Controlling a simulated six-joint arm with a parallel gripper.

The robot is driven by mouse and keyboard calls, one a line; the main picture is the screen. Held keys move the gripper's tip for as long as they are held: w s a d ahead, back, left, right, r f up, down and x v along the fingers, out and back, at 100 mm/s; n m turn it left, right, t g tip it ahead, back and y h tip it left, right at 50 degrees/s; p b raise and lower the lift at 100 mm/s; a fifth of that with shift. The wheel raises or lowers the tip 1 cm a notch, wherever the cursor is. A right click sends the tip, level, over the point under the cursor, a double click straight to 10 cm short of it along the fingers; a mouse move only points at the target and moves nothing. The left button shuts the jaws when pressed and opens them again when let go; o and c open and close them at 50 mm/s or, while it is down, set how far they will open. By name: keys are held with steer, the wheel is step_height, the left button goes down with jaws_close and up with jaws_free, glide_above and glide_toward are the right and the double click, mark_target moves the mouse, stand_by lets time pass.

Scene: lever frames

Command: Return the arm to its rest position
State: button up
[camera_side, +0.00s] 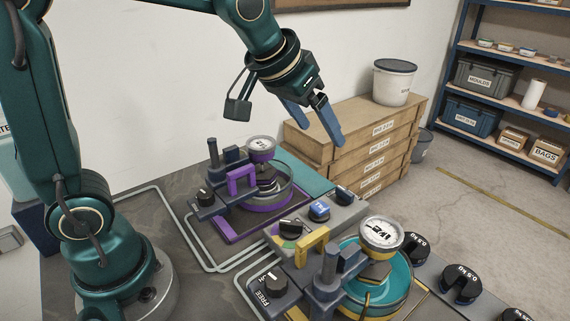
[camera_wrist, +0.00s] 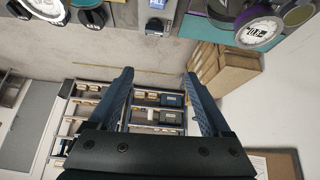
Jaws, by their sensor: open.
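My gripper (camera_side: 318,126) is raised above the work table in the side view, in front of the stacked wooden crates. Its two blue fingers are spread apart with nothing between them. In the wrist view my gripper (camera_wrist: 158,82) also shows open and empty, with the room's shelving seen beyond it. The arm is bent, with its forearm reaching across the top of the side view. No rest stand or marker for the arm is visible.
On the table stand a purple-framed device (camera_side: 240,185) and a yellow-framed device (camera_side: 365,270), each with a dial. Black weights (camera_side: 462,284) lie at the right. Wooden crates (camera_side: 362,140) carry a white bucket (camera_side: 393,84). Blue shelving (camera_side: 520,75) stands far right.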

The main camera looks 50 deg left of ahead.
steer(key=s+f, duration=0.2)
steer(key=s, duration=0.6)
steer(key=s+f+g, duration=0.1)
steer(key=s+f, duration=0.1)
steer(key=s, duration=0.7)
steer(key=shift+s+a+m, duration=0.25)
steer(key=shift+a+m, duration=0.05)
steer(key=shift+a, duration=0.15)
